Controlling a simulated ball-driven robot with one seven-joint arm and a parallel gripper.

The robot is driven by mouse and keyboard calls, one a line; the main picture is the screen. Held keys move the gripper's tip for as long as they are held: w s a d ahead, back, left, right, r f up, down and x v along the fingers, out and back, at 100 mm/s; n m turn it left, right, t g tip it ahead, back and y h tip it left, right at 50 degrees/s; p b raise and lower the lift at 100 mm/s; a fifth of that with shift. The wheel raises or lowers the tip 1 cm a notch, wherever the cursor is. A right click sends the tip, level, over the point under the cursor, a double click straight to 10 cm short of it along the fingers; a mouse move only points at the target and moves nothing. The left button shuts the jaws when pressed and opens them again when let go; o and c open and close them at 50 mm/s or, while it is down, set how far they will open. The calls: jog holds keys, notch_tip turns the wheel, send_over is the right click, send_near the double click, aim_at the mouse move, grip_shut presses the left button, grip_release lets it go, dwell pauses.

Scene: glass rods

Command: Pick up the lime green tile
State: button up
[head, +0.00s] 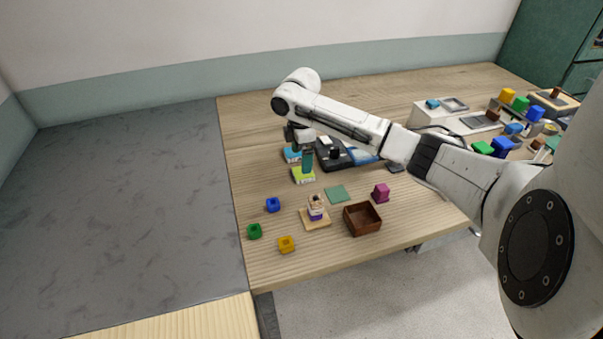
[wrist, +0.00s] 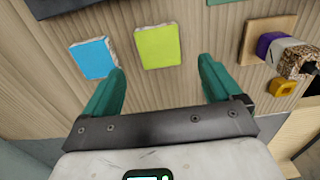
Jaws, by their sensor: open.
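The lime green tile (wrist: 158,47) lies flat on the wooden table in the wrist view, ahead of and between my fingers. It has a pale, rough edge. In the head view the lime green tile (head: 303,176) is just below my gripper (head: 305,165) and partly hidden by it. My gripper (wrist: 162,88) is open, with its two teal fingers apart and nothing between them. A blue tile (wrist: 93,58) lies left of the lime tile, close to the left fingertip in the picture.
A wooden block with a purple-banded piece (head: 316,212) stands nearby, with a brown box (head: 362,219) beside it. A green flat square (head: 337,194), a magenta block (head: 381,193) and blue (head: 273,205), green (head: 254,231) and yellow (head: 286,244) blocks lie around. Dark trays sit behind.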

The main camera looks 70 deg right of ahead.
jog(key=shift+f+p, duration=0.5)
jog(key=shift+f, duration=2.3)
jog(key=c, duration=1.2)
jog(key=shift+r, duration=0.1)
jog(key=shift+c, duration=0.2)
